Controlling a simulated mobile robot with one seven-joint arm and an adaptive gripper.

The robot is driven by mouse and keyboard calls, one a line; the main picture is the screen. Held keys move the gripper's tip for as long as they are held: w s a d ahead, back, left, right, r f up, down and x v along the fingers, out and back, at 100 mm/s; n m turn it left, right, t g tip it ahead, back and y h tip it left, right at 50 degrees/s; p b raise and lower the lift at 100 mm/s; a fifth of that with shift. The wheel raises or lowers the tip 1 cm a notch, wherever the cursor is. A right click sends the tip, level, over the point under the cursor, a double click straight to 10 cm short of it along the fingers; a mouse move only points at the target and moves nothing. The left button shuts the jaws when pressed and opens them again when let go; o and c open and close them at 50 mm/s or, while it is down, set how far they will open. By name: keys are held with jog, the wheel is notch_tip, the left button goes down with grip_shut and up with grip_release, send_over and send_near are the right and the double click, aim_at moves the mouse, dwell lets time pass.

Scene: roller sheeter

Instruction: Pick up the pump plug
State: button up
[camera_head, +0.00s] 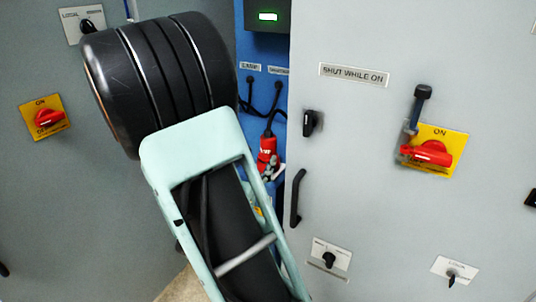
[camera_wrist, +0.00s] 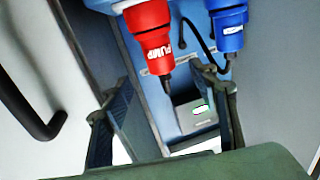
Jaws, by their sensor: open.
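The pump plug is red and marked PUMP. It shows at the upper middle of the wrist view (camera_wrist: 155,42), its narrow cable end toward my gripper (camera_wrist: 165,98). My gripper is open and empty, with one finger on each side below the plug in that picture. The cable end is seen between the fingertips; I see no contact. In the head view the red plug (camera_head: 267,153) hangs in the blue recess, just right of my arm. My gripper is mostly hidden behind my arm there.
A blue plug (camera_wrist: 228,30) sits close right of the red one in the wrist view. Dark cables (camera_head: 262,108) loop above the red plug in the head view. Grey cabinet doors flank the recess; a black handle (camera_head: 297,198) projects close to its right.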

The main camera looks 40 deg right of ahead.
aim_at(265, 146)
jog(key=x, duration=1)
jog(key=shift+w+d+r+b, duration=0.1)
jog(key=shift+w+d+b, duration=0.1)
jog(key=shift+d+b, duration=0.1)
grip_shut()
